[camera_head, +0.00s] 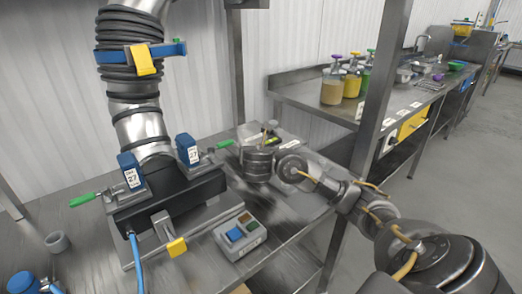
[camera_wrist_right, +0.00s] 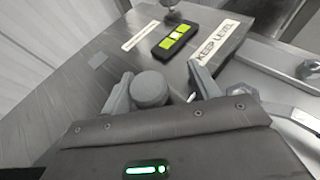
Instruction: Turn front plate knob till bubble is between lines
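The grey round knob (camera_wrist_right: 150,88) stands at the plate's near edge in the right wrist view. My right gripper (camera_wrist_right: 163,86) is open, with its fingers on either side of the knob. The left finger is close to the knob, and a gap shows between the knob and the right finger. Contact cannot be told. The bubble level (camera_wrist_right: 176,38), a dark bar with a bright yellow-green vial, lies on the steel plate (camera_wrist_right: 112,68) beyond the knob. The bubble's place between the lines is too small to tell. In the head view my right wrist hides the knob. My left gripper is out of view.
A white KEEP LEVEL label (camera_wrist_right: 217,41) is beside the level. In the head view, a black dispenser base with green-handled clamps (camera_head: 82,200) stands left of my right wrist. A grey button box (camera_head: 240,237) sits nearer. A steel post (camera_head: 380,90) rises behind my right arm.

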